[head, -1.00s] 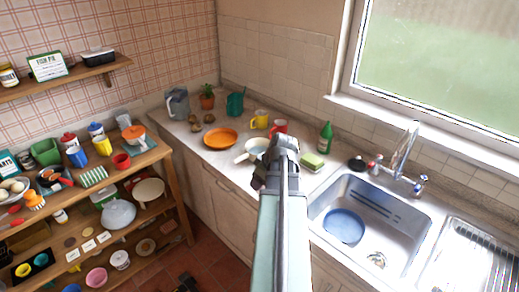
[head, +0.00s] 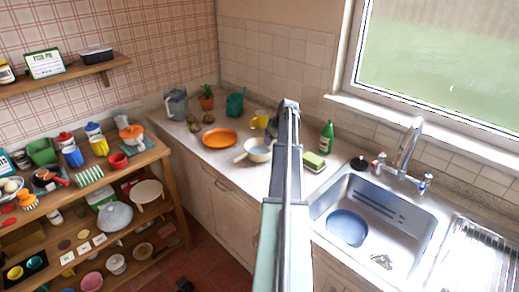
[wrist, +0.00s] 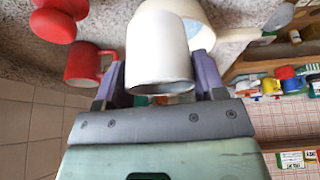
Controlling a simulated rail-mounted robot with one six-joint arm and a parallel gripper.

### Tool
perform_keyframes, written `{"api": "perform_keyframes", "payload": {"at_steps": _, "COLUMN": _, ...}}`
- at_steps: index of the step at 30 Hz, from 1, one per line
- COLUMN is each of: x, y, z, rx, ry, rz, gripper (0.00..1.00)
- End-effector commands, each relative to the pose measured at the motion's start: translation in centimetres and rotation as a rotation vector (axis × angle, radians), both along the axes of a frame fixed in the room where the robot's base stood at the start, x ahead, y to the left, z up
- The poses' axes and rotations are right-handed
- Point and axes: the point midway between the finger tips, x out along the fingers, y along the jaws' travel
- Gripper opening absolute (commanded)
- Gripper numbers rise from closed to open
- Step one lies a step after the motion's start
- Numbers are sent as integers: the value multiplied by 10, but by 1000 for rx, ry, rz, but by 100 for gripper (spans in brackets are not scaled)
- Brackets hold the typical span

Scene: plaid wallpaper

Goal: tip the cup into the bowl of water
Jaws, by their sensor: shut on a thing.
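My gripper (wrist: 160,85) is shut on a plain off-white cup (wrist: 160,45), held between its two purple fingers in the wrist view. That view looks upside down; the cup's open rim faces the picture's bottom, so it seems roughly upright. Its inside is hardly visible. In the head view my arm hides the cup and fingers; the arm's far end (head: 290,106) is over the back of the counter. A round blue bowl (head: 346,228) lies in the sink. I cannot tell whether it holds water. A white pan-like vessel with a handle (head: 257,150) stands on the counter.
A red mug (wrist: 82,65) is beside the held cup. A yellow mug (head: 259,121), orange plate (head: 219,138), green bottle (head: 326,137) and sponge (head: 314,161) stand on the counter. The tap (head: 410,140) rises behind the sink (head: 400,215).

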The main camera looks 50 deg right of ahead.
Motion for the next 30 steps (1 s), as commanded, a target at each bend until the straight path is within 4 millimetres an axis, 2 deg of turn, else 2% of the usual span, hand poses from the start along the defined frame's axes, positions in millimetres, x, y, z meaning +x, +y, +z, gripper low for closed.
{"api": "perform_keyframes", "payload": {"at_steps": 1, "x": 9, "y": -17, "z": -3, "rx": 0, "ry": 0, "rz": -13, "gripper": 31}}
{"api": "perform_keyframes", "payload": {"at_steps": 6, "x": 26, "y": -51, "z": -4, "rx": 1, "ry": -3, "rz": -62, "gripper": 31}}
{"api": "perform_keyframes", "payload": {"at_steps": 12, "x": 40, "y": -78, "z": -4, "rx": 3, "ry": -8, "rz": -113, "gripper": 31}}
{"api": "perform_keyframes", "payload": {"at_steps": 16, "x": 44, "y": -87, "z": -3, "rx": 6, "ry": -11, "rz": -148, "gripper": 31}}
{"api": "perform_keyframes", "payload": {"at_steps": 30, "x": 43, "y": -84, "z": -2, "rx": 3, "ry": -14, "rz": -176, "gripper": 31}}
